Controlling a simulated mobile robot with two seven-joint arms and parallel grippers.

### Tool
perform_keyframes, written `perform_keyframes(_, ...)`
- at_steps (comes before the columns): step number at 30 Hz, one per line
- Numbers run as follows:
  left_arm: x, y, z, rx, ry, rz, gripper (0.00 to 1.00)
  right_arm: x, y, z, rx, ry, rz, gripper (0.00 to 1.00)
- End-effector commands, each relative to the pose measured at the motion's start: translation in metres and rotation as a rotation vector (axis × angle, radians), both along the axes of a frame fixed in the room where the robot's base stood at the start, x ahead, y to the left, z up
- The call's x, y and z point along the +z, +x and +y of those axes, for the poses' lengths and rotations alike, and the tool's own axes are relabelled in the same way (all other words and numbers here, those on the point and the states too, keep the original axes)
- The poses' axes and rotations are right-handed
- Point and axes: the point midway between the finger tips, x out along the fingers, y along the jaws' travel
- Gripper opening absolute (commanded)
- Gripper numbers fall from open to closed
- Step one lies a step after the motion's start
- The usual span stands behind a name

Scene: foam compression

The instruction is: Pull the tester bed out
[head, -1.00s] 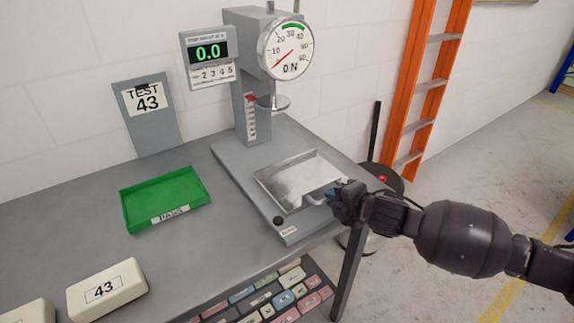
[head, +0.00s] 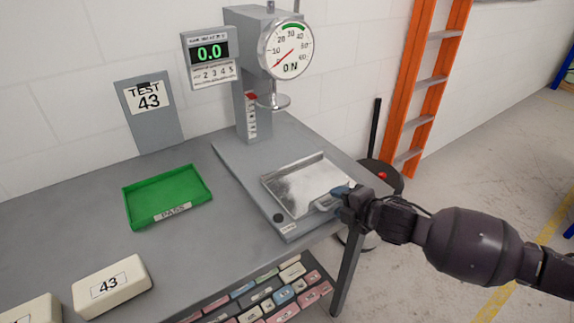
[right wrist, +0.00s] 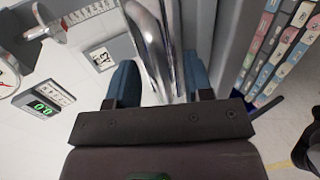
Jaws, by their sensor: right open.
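The tester bed (head: 303,184) is a shiny metal tray on the grey base of the compression tester (head: 245,165). It sits forward of the round press plate (head: 272,102), toward the base's front right end. Its curved metal handle is at its front edge and shows large in the right wrist view (right wrist: 150,45). My right gripper (head: 338,196) is at the handle. In the right wrist view its two blue fingers (right wrist: 160,82) stand apart, with the handle between them. Contact with the fingers is unclear. My left gripper is out of view.
A rack of coloured foam pieces (head: 270,297) is below the front edge. An orange ladder (head: 428,85) leans behind.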

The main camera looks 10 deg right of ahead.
Motion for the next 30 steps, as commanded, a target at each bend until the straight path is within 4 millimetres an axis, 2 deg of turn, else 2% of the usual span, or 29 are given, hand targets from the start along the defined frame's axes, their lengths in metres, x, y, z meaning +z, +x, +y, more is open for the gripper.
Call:
perform_keyframes(5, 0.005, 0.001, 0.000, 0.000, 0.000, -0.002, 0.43, 0.003, -0.003, -0.001, 0.000, 0.000, -0.001, 0.47)
perform_keyframes(22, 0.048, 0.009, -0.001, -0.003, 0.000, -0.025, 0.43, 0.028, -0.040, -0.015, -0.001, 0.000, 0.000, 0.47)
perform_keyframes(30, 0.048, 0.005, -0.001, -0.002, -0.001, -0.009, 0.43, 0.031, -0.047, -0.017, 0.001, 0.001, -0.001, 0.47)
